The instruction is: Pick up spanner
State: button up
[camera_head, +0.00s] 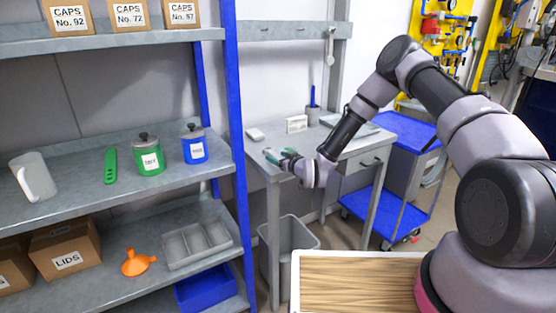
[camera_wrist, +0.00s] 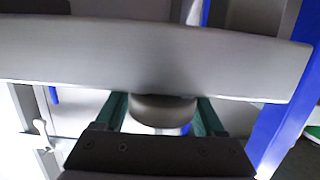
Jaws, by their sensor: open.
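My gripper (camera_head: 279,157) is open, with teal fingers, over the left front part of the grey work table (camera_head: 340,142). In the wrist view the fingers of my gripper (camera_wrist: 161,108) stand apart, with a rounded grey form between them that I cannot identify. I cannot pick out the spanner for certain. A long green tool (camera_head: 110,166) stands on the middle shelf at left. A pale long-handled tool (camera_head: 330,46) hangs from the wall rail, well above my gripper. Either is too small to name surely.
A blue-posted shelf unit (camera_head: 240,150) stands close left of the table, with a green pot (camera_head: 148,158) and a blue pot (camera_head: 194,146). A white block (camera_head: 297,124) and a pen holder (camera_head: 313,114) are on the table. A bin (camera_head: 290,240) stands below.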

aim_at(278, 157)
grip_shut()
jog(key=shift+r, duration=0.15)
notch_tip(278, 157, up, 10)
dwell(0.6)
